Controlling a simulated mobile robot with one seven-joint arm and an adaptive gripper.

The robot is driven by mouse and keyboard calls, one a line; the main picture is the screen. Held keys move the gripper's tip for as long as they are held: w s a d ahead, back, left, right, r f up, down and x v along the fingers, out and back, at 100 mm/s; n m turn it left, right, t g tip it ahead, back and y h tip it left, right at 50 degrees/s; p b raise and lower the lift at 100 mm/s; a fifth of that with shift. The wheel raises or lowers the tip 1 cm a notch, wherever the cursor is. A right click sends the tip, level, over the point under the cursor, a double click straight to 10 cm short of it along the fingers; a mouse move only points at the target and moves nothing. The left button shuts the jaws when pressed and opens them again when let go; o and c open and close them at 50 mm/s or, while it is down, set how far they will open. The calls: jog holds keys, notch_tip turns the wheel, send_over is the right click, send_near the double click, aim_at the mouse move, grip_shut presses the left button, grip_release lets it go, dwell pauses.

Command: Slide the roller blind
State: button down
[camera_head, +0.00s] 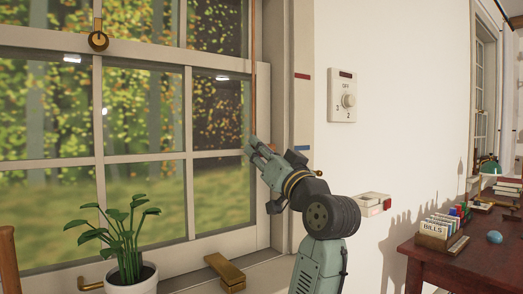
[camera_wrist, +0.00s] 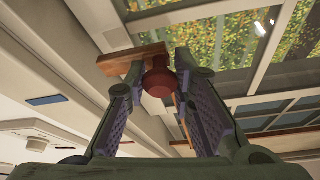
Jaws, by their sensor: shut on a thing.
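A thin orange-brown cord (camera_head: 253,85) hangs down the right side of the window in the head view. My gripper (camera_head: 253,149) is at the lower visible part of this cord, in front of the right window panes. In the wrist view my gripper (camera_wrist: 156,88) has a dark red knob (camera_wrist: 158,80) between its fingers and is shut on it. A short wooden bar (camera_wrist: 130,59) shows beside the knob; I cannot tell whether they are joined. The blind's cloth cannot be made out in either view.
The window frame has a red mark (camera_head: 302,76) and a blue mark (camera_head: 301,148). A dial switch (camera_head: 343,96) is on the wall. A desk (camera_head: 440,268) stands at right.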

jog(key=c, duration=1.3)
grip_release()
jog(key=shift+c, duration=0.2)
jog(key=v, duration=1.2)
jog(key=shift+s, duration=0.1)
